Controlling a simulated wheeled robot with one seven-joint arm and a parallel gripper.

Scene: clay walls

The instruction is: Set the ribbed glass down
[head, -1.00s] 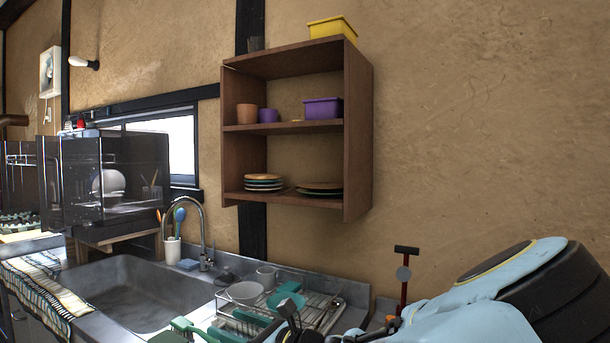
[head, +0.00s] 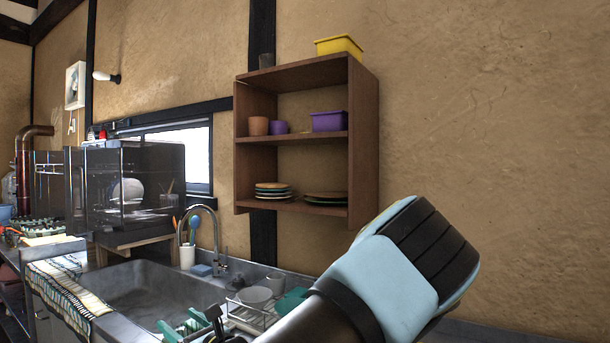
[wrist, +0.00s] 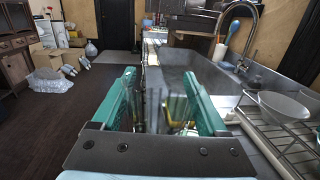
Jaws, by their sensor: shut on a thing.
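My gripper (wrist: 160,85) has green fingers on either side of a clear ribbed glass (wrist: 157,108), seen in the wrist view. The glass is see-through and blurred, so its rim and base are hard to make out. The gripper is shut on it. The glass is held in front of the sink (wrist: 205,82), near the counter's edge. In the head view the green fingers (head: 190,325) show low at the bottom edge, and I cannot make out the glass there.
A dish rack (wrist: 285,140) with a white bowl (wrist: 285,106) stands right of the gripper. A curved faucet (head: 214,225) rises behind the sink. A striped towel (head: 65,290) hangs over the counter edge. A wooden shelf (head: 362,150) is on the wall. Open floor (wrist: 60,120) lies left.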

